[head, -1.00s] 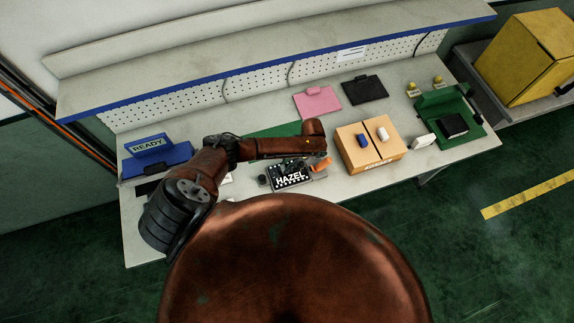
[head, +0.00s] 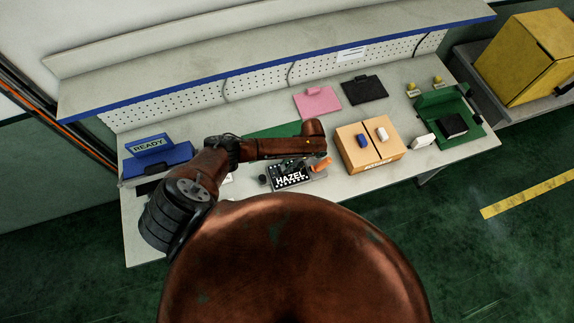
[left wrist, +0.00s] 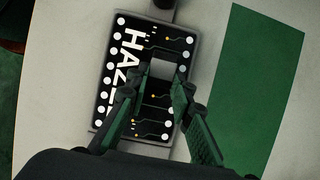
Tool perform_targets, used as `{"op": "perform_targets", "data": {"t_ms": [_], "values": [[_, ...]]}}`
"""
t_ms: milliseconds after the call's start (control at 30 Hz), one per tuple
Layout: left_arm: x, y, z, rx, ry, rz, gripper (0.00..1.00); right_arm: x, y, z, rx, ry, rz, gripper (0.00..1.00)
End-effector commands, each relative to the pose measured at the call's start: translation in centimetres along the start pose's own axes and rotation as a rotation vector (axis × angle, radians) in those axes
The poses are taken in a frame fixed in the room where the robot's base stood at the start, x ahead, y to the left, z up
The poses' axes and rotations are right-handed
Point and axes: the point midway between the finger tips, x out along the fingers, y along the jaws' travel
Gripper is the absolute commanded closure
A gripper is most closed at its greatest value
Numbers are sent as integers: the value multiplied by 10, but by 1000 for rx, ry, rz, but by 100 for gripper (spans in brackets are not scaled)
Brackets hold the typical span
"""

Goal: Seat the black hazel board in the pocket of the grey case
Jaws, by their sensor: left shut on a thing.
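The black hazel board (head: 291,180), with white HAZEL lettering and rows of white dots, lies at the front of the bench; it also shows in the left wrist view (left wrist: 120,85). The grey case (head: 319,174) shows as a grey border around and beside it. I cannot tell whether the board is fully down in the pocket. My left gripper (left wrist: 164,84) is over the board, shut on its small grey block (left wrist: 163,68). In the head view my arm hides much of this gripper. My right gripper is not in view.
An orange part (head: 322,164) sits by the case's right end, and a dark knob (head: 262,180) at its left. A cardboard box (head: 370,152) stands to the right. A green mat (head: 275,131) lies behind. A blue READY stand (head: 156,160) is at far left.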

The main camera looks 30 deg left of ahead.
Motion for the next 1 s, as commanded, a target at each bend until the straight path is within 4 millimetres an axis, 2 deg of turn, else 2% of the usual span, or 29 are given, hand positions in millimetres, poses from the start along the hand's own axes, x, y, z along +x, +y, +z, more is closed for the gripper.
{"op": "perform_targets", "data": {"t_ms": [433,1000], "values": [[6,0,-2,0,0,0,100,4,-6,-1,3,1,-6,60],[13,0,-5,0,0,0,100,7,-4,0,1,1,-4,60]]}}
